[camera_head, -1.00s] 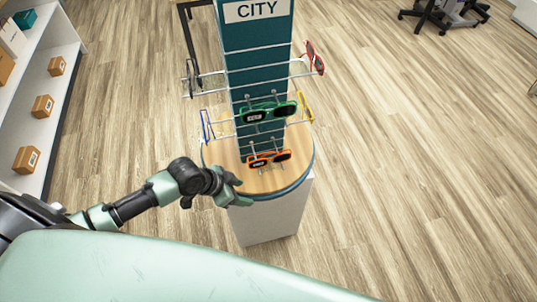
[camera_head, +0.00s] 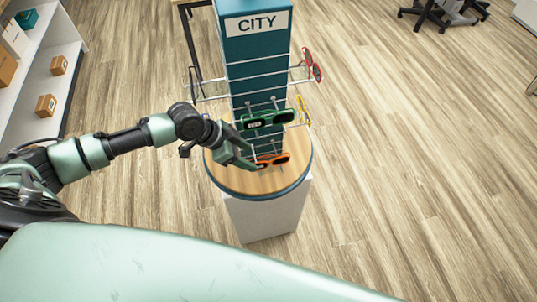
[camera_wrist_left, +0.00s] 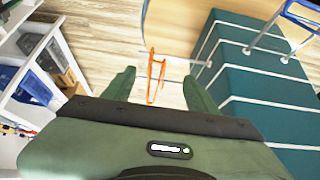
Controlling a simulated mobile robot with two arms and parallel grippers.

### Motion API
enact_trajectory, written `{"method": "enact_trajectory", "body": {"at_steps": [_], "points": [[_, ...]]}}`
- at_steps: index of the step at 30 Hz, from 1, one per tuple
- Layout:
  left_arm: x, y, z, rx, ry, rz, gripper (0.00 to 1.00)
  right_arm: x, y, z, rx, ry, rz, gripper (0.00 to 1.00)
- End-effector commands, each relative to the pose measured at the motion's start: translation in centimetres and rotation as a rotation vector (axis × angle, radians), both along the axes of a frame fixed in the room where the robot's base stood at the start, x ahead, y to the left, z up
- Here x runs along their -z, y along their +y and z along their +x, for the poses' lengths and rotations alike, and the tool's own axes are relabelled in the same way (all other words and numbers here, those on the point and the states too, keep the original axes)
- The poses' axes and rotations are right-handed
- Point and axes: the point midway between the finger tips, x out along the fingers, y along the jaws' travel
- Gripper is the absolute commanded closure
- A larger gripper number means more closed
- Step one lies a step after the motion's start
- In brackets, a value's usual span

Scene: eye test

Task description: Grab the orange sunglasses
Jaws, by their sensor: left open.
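The orange sunglasses (camera_head: 281,158) hang low at the front of the teal display stand (camera_head: 252,75), just above its round wooden base. My left gripper (camera_head: 254,160) is at their left side, open, and hides part of their left lens. In the left wrist view the orange sunglasses (camera_wrist_left: 152,88) show edge-on between the two open fingers of my left gripper (camera_wrist_left: 159,76). I see no finger clearly touching them. My right gripper is not in view.
Green sunglasses (camera_head: 267,120) hang right above the orange ones. Yellow glasses (camera_head: 304,110) and red glasses (camera_head: 312,65) hang on the stand's right side. Blue glasses (camera_wrist_left: 300,18) show in the wrist view. A shelf with boxes (camera_head: 46,105) stands at left. Floor at right is open.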

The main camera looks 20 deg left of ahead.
Motion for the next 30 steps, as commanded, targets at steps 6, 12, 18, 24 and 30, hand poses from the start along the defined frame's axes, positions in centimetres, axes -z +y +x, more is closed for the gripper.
{"method": "enact_trajectory", "body": {"at_steps": [6, 12, 18, 24, 30], "points": [[-0.1, -1.8, 1.2, 0.0, 0.0, 0.0, 0.43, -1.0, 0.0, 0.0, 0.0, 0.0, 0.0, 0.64], [1.0, -3.2, 2.1, -0.001, 0.004, 0.0, 0.43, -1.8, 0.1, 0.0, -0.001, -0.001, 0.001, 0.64], [3.5, -4.4, 3.0, -0.003, 0.002, 0.001, 0.43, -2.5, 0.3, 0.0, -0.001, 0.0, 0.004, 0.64], [4.3, -4.7, 3.2, 0.0, 0.0, 0.002, 0.43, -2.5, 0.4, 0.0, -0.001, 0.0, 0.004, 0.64], [4.3, -4.7, 3.2, 0.0, 0.001, 0.002, 0.62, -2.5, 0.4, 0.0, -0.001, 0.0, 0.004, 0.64]]}}
